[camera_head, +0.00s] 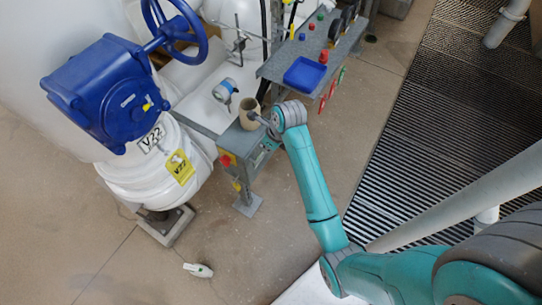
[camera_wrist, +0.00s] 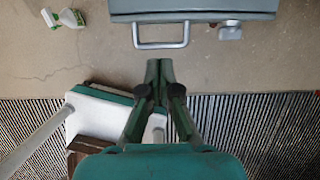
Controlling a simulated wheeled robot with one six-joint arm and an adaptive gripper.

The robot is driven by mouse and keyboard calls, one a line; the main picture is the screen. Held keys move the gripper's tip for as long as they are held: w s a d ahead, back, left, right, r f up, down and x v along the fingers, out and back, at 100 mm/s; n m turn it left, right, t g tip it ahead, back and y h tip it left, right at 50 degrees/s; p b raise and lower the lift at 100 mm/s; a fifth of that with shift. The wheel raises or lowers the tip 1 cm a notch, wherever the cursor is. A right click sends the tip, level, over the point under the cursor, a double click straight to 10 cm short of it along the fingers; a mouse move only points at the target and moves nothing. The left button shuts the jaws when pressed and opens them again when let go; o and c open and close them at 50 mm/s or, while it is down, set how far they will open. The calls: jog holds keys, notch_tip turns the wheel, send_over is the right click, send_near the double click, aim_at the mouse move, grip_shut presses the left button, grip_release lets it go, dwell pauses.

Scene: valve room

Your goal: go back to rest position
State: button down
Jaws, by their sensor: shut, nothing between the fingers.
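My gripper (camera_wrist: 160,68) is shut with nothing between its fingers. In the wrist view its fingertips point at a metal handle (camera_wrist: 162,45) on a grey-green cabinet, with a small gap in the picture. I cannot tell the depth of that gap. In the head view my gripper (camera_head: 260,119) is mostly hidden behind the grey wrist joint. It shows close beside a beige cup-like container (camera_head: 249,108) on the grey control stand (camera_head: 245,140). My teal arm reaches up from the lower right.
A blue valve gearbox (camera_head: 110,95) with a handwheel (camera_head: 180,30) stands at left. A blue tray (camera_head: 304,74) lies on a grey bench. A spray bottle (camera_head: 198,270) lies on the floor, also in the wrist view (camera_wrist: 66,18). Grating (camera_head: 430,120) and pipes are at right.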

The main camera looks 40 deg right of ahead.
jog(key=r, duration=0.1)
jog(key=w+r, duration=0.1)
jog(key=r, duration=0.1)
jog(key=shift+w+a, duration=0.3)
jog(key=shift+w, duration=0.05)
jog(key=s+a+f+n+t+h, duration=0.1)
jog(key=s+a+f+n+t, duration=0.3)
jog(key=s+n, duration=0.5)
jog(key=s+a+f+n+t+h, duration=0.1)
jog(key=s+a+f+n, duration=0.2)
jog(key=s+a+n, duration=0.5)
jog(key=s+r+n+t, duration=0.6)
jog(key=s+r+n, duration=0.9)
jog(key=s+r, duration=0.4)
jog(key=shift+s+a+y, duration=0.2)
jog(key=shift+s+y, duration=0.2)
jog(key=shift+s, duration=0.5)
jog(key=shift+r, duration=0.1)
